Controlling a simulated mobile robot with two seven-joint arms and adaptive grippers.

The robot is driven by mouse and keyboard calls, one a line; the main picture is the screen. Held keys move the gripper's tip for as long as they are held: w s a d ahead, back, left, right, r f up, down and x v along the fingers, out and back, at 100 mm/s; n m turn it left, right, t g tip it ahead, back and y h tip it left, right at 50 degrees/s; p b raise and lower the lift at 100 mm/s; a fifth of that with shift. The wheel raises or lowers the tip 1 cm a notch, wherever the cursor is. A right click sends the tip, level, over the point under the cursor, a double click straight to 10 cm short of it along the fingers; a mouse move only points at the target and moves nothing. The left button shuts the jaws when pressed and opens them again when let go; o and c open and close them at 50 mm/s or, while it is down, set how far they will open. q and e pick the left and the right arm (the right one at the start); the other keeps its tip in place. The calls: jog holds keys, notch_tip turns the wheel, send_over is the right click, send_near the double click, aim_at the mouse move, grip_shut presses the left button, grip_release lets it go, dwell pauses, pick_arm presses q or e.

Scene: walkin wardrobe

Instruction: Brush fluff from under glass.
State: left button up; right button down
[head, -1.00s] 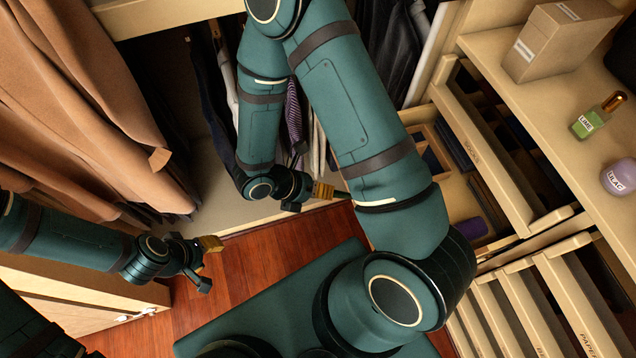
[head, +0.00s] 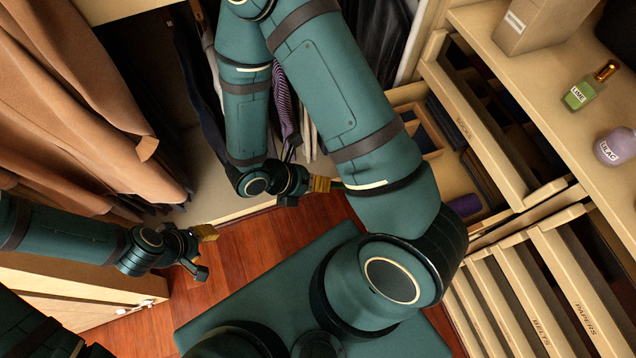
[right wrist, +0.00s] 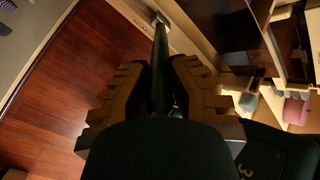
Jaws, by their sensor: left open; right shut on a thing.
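My right gripper (head: 322,185) is shut on a thin dark green handle (right wrist: 160,70), which I take for the brush. In the right wrist view the handle runs forward between the fingers to a small pale tip (right wrist: 160,19). In the head view only a short piece of it shows before my right arm hides the rest. My left gripper (head: 205,252) is open and empty, low at the left above the wooden floor. I cannot make out any fluff, nor clearly tell a glass pane, in these views.
Open drawers (head: 480,150) and a lower row of labelled compartments (head: 560,290) stand at the right. The shelf above holds a cardboard box (head: 535,25), a green LIME bottle (head: 583,92) and a LILAC jar (head: 614,147). Brown coats (head: 75,100) hang at the left.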

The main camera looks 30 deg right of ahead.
jog(key=w+d+p, duration=0.1)
jog(key=w+d, duration=0.1)
jog(key=w, duration=0.7)
jog(key=shift+w+d, duration=0.15)
jog(key=shift+w, duration=0.15)
dwell(0.6)
jog(key=shift+p, duration=0.3)
jog(key=shift+w+a+r+p, duration=0.2)
jog(key=shift+a+r+p, duration=0.25)
jog(key=shift+a, duration=0.35)
jog(key=shift+w+a+r+p, duration=0.25)
jog(key=shift+a+r, duration=0.3)
jog(key=shift+a, duration=0.3)
jog(key=shift+w+a+r+p, duration=0.15)
jog(key=shift+a+r+p, duration=0.35)
jog(key=shift+a, duration=0.3)
